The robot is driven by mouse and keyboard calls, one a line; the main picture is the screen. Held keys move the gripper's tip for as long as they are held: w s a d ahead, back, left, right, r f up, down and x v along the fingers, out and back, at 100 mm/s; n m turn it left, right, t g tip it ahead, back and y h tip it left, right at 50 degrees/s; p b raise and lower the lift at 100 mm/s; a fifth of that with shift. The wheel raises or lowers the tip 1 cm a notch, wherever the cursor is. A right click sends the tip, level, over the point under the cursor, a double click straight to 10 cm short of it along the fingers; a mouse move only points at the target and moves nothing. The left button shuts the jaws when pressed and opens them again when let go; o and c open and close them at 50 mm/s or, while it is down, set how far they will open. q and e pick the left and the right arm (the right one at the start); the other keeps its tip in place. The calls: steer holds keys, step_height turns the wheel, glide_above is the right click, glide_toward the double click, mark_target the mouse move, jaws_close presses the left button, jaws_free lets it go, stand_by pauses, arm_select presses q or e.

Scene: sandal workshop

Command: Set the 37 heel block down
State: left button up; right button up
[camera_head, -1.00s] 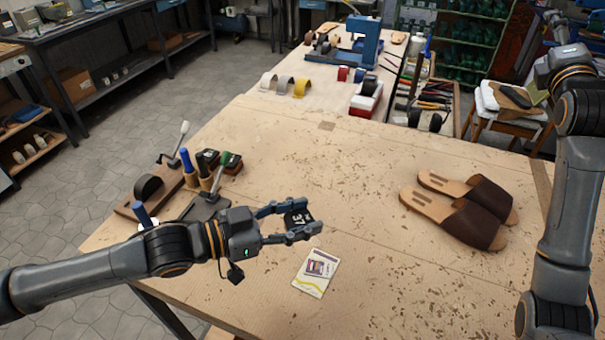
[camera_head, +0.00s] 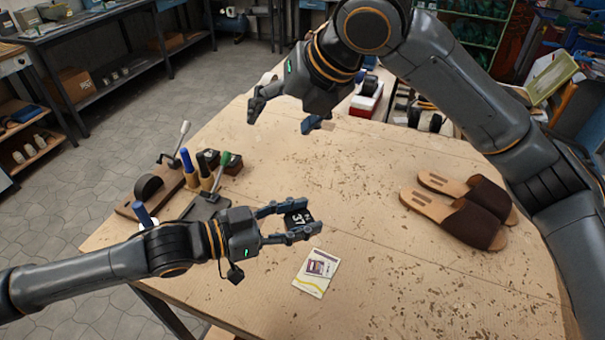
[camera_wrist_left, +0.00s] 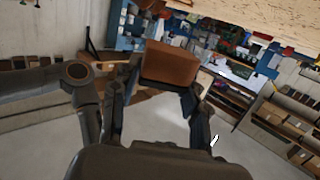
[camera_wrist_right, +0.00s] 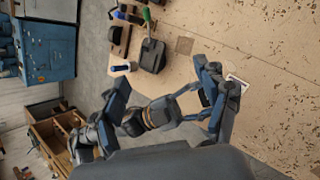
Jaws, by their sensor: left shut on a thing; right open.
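My left gripper (camera_head: 290,222) is shut on the 37 heel block (camera_head: 297,217). The block shows a black face with a white 37 in the head view, and it is held above the workbench (camera_head: 350,200). In the left wrist view the block (camera_wrist_left: 170,63) shows a brown side between the fingers. My right gripper (camera_head: 284,116) is open and empty, above the table and farther back than the left one. In the right wrist view my left arm shows between and beyond the open right fingers (camera_wrist_right: 160,74).
A pair of brown sandals (camera_head: 465,208) lies on the right of the bench. A printed card (camera_head: 316,272) lies in front of the left gripper. Handled tools (camera_head: 205,172) and a dark lever-topped device (camera_head: 205,208) stand at the left edge. The bench middle is clear.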

mark_target(299, 220)
steer(key=s+d+f+n+g+h, duration=0.3)
steer(key=s+f+h, duration=0.25)
steer(key=s, duration=0.25)
steer(key=shift+y, duration=0.35)
steer(key=f, duration=0.4)
steer(key=w+f, duration=0.1)
steer(key=f, duration=0.2)
steer(key=w+f, duration=0.1)
steer(key=f, duration=0.3)
steer(key=shift+w+a+f, duration=0.1)
steer(key=shift+a+f, duration=0.15)
steer(key=shift+f, duration=0.1)
steer(key=c, duration=1.2)
arm_select(q)
steer(key=o, duration=1.2)
arm_select(e)
steer(key=shift+c, duration=0.2)
